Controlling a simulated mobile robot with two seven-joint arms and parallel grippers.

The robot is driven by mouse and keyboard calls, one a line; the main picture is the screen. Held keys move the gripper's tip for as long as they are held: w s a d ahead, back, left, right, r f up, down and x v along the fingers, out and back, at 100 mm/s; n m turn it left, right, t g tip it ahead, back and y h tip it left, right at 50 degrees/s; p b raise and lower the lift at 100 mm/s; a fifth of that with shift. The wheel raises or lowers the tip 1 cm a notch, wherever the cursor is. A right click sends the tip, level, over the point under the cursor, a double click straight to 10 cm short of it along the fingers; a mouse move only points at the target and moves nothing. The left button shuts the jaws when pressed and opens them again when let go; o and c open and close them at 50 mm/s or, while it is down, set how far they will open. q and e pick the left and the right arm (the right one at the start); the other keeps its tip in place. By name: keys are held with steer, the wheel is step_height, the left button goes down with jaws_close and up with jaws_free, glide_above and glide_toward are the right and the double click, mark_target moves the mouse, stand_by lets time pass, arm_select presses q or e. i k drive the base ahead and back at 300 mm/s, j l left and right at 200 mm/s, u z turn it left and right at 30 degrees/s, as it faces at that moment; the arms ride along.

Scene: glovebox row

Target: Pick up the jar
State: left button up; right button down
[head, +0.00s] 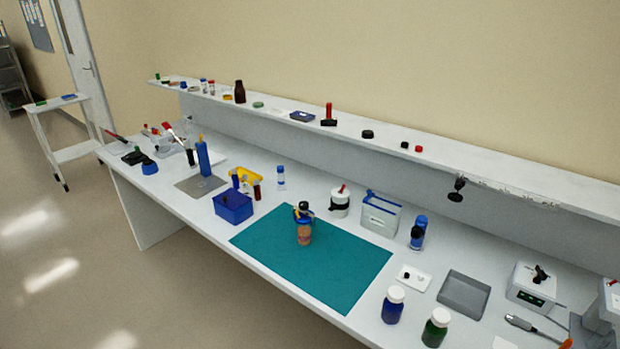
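Several containers could be the jar, and I cannot tell which one is meant. An orange-brown container (304,232) with a dark blue and black top stands upright on the teal mat (330,275). A white jar (340,203) with a black band and a red piece on top stands behind the mat. A blue jar (392,309) and a green jar (435,331), both with white caps, stand upright near the bench's front edge at the right. Neither of my grippers is in view.
A grey tray (464,294) and a white device (530,287) are at the right. A raised shelf (450,159) runs along the back. Much of the mat is bare.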

mark_target(305, 225)
steer(key=i+j+z, duration=0.1)
steer(key=j, duration=0.25)
steer(key=i+j, duration=0.25)
steer(key=i+j+z, duration=0.15)
steer(key=j, duration=0.3)
steer(key=i+j, duration=0.2)
steer(key=j, duration=0.15)
steer(key=i+j+z, duration=0.15)
steer(key=j, duration=0.2)
steer(key=i+j+z, duration=0.1)
steer(key=j, duration=0.3)
steer(key=i+j, duration=0.15)
steer(key=j, duration=0.25)
steer(key=i+z, duration=0.05)
